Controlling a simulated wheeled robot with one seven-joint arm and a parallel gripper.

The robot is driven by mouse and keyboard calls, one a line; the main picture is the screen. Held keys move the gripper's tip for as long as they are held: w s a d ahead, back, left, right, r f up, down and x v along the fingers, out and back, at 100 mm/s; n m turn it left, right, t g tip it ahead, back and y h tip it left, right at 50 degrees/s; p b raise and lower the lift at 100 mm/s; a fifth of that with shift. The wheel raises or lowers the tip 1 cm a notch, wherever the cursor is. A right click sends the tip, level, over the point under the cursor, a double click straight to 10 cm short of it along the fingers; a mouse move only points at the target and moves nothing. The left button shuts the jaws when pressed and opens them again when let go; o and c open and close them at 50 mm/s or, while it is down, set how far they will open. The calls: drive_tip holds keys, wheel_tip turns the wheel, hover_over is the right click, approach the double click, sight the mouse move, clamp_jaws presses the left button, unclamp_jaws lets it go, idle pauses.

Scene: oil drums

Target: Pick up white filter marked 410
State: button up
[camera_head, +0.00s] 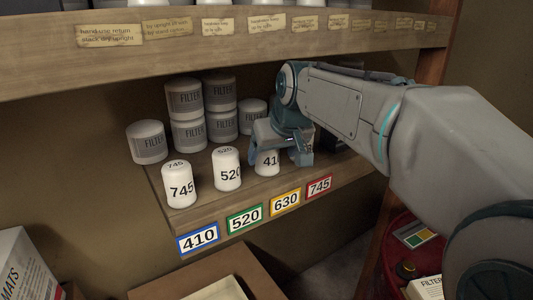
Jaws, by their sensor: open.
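The white filter marked 410 (267,163) stands upright near the front of the lower shelf, and its upper and right parts are hidden by my gripper. My gripper (285,158) is open and reaches down at the filter. One finger is to the right of it; I cannot tell whether the fingers touch it. A white filter marked 520 (227,169) stands to its left, and a white filter marked 745 (180,186) stands farther left. Another white filter shows partly behind my gripper.
Grey-labelled filter cans (186,98) stand stacked behind at the left. The upper shelf (190,50) runs above my arm. Coloured number tags (198,239) line the lower shelf's front edge. A cardboard box (165,287) is below, and a red drum (398,245) stands at the lower right.

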drive_tip(key=w, duration=0.1)
drive_tip(key=w+a, duration=0.1)
drive_tip(key=w+p, duration=0.1)
drive_tip(key=shift+w+a, duration=0.25)
drive_tip(key=shift+w, duration=0.05)
drive_tip(key=shift+w+a+f, duration=0.1)
drive_tip(key=shift+w+a, duration=0.05)
drive_tip(key=shift+w, duration=0.1)
drive_tip(key=shift+w+f+p, duration=0.2)
drive_tip(key=shift+f+p, duration=0.15)
drive_tip(key=shift+f, duration=0.05)
drive_tip(key=c, duration=1.2)
